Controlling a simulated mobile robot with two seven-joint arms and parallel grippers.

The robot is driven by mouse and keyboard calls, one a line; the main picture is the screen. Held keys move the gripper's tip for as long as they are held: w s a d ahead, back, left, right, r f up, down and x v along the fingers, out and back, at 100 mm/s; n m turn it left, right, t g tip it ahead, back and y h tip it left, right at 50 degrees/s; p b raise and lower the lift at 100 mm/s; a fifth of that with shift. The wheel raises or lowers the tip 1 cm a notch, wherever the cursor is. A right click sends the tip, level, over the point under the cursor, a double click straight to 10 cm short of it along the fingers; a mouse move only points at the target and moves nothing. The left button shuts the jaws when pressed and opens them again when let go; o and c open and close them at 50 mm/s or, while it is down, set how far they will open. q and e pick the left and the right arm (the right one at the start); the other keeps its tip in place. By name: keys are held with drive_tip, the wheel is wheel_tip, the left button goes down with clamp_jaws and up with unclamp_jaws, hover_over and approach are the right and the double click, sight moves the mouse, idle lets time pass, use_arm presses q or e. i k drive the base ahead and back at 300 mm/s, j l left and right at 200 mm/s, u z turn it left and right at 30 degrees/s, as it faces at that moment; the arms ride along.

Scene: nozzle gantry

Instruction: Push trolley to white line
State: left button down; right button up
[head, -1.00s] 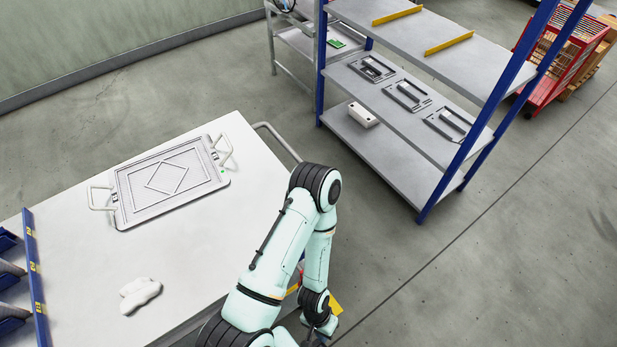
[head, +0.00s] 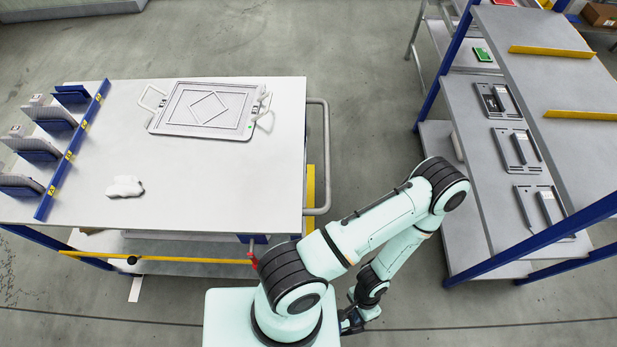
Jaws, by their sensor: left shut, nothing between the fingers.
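The trolley appears to be the white-topped table (head: 225,185) with blue legs and a bent grey tube handle (head: 325,160) on its right side; its wheels are hidden or out of view. A short white strip (head: 136,289) shows on the floor below its front left part; I cannot tell if it is the white line. My left gripper (head: 350,322) is shut and empty, low over the floor, in front of and to the right of the table, apart from the handle. My right gripper is not in view.
On the tabletop lie a grey framed tray (head: 207,130) with two handles, a white cloth-like lump (head: 125,187) and a blue rack (head: 72,150) with plates. A blue-post shelf (head: 470,165) stands at right. Floor (head: 375,110) between table and shelf is clear.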

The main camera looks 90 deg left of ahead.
sight(256, 188)
drive_tip(key=i+u, duration=0.1)
drive_tip(key=u, duration=0.35)
drive_tip(key=i+u, duration=0.1)
drive_tip(key=u, duration=0.4)
drive_tip(key=i+l+u, duration=0.1)
drive_tip(key=u, duration=2.25)
